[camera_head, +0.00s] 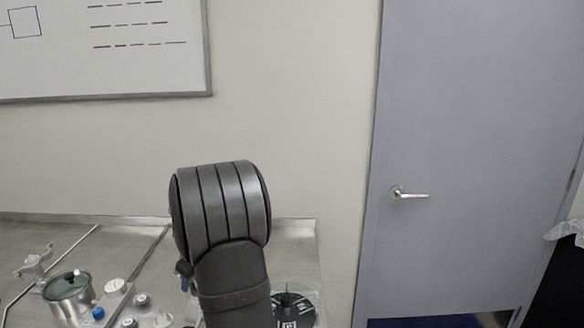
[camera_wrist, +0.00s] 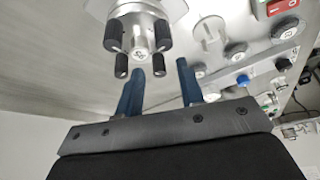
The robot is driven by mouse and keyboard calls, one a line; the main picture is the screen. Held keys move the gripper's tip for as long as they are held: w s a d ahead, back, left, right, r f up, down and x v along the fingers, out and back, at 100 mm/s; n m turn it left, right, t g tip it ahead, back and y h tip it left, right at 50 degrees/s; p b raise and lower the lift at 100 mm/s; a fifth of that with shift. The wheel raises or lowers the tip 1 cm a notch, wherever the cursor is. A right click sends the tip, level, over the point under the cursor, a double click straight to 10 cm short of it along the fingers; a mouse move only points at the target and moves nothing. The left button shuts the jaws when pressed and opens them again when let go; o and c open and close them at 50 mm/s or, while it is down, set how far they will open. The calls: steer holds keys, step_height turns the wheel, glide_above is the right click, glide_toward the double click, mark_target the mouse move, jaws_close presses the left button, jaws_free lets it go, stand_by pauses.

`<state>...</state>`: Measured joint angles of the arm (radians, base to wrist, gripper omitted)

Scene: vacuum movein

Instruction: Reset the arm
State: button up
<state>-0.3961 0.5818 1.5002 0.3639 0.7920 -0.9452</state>
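My arm rises in the middle of the head view, its dark grey ribbed joint in front of the wall, and it hides most of my gripper there. In the wrist view, my gripper (camera_wrist: 160,68) shows two dark blue fingers standing apart with a clear gap between them. Nothing is held in the gap. A round metal fitting (camera_wrist: 141,50) with black-capped knobs is just beyond the fingertips. I cannot tell whether the fingers touch it.
The steel bench (camera_head: 290,253) carries a lidded metal pot (camera_head: 70,289), a valve-like fitting (camera_head: 35,262) and small knobs at the left. A dark round device (camera_head: 293,309) is right of my arm. A panel with a red switch (camera_wrist: 283,6) shows in the wrist view. A grey door (camera_head: 470,130) stands right.

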steer(key=n, duration=0.2)
steer(key=n+g, duration=0.1)
steer(key=n, duration=0.1)
steer(key=shift+w+g+y, duration=0.15)
steer(key=shift+g+y, duration=0.15)
steer(key=v, duration=0.9)
steer(key=shift+n, duration=0.3)
steer(key=shift+f, duration=0.1)
steer(key=x, duration=0.8)
steer(key=shift+a+f, duration=0.1)
steer(key=shift+f, duration=0.15)
steer(key=shift+a+f+m, duration=0.1)
steer(key=shift+f+m, duration=0.05)
steer(key=shift+m, duration=0.25)
steer(key=shift+m+t+h, duration=0.4)
steer(key=shift+m+t, duration=0.5)
steer(key=shift+m, duration=1.3)
